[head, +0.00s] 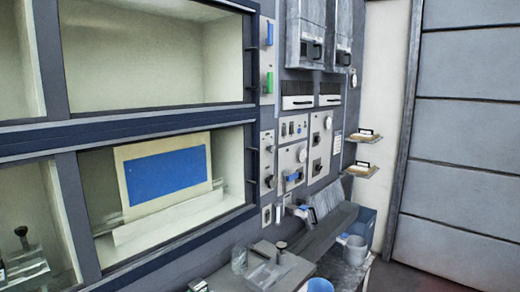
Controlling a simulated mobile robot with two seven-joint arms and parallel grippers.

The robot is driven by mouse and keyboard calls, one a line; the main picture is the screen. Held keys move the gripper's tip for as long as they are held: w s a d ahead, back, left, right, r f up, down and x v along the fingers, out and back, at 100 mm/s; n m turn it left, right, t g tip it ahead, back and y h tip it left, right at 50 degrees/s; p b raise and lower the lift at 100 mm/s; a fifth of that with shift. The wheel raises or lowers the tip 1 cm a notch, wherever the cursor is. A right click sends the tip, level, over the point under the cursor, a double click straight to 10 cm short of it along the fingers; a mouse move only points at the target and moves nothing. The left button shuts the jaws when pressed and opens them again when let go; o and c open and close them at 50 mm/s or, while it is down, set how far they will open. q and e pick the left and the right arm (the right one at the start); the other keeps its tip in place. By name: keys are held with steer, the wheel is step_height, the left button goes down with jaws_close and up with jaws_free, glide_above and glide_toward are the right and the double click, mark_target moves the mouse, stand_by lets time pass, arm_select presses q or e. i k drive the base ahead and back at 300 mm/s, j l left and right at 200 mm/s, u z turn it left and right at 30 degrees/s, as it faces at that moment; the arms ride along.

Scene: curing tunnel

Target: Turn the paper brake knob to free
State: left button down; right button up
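A grey control panel (292,158) stands right of the cabinets. It carries several knobs and dials. A round pale dial (302,155) sits above a blue handle (292,177). Another round dial (328,122) is at the upper right of the panel, with a dark knob (317,167) below it. More small dark controls sit on the narrow left strip (268,165). The labels are too small to read, so I cannot tell which one is the paper brake knob or how it is set. Neither of my grippers shows in the head view.
A blue sheet on a pale board (168,180) stands in the lower cabinet. A bench (305,252) below the panel holds a clear jar (239,260) and a clear tray. A grey bucket (355,250) and blue cup (320,286) stand nearby. Two small shelves (362,170) jut out right of the panel.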

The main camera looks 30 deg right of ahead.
mark_target(271, 148)
steer(key=l+u, duration=0.35)
steer(key=l, duration=0.7)
steer(key=l+u, duration=0.2)
steer(key=l, duration=2)
